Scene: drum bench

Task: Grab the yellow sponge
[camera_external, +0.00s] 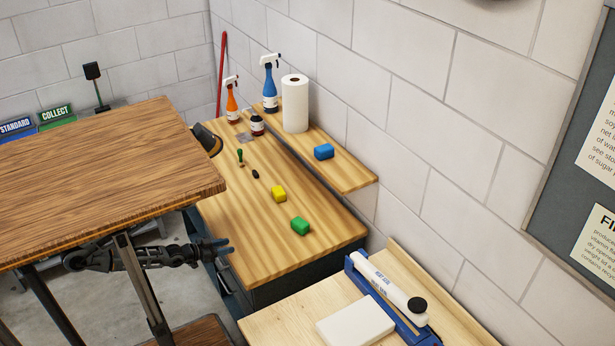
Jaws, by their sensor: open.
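The yellow sponge (279,194) is a small block lying on the wooden top of the drum bench (240,251), near its middle right. A green sponge (300,226) lies in front of it, a little to the right, with a gap between them. A blue sponge (323,152) lies on the raised shelf behind. My gripper (226,246) is open and empty at the bench's left edge, left of and lower in the picture than the yellow sponge, well apart from it. Part of my arm is hidden behind the leg of the near table.
A large brown table (100,180) fills the left foreground. A blue heat sealer (385,292) sits front right. The bench's front left is clear.

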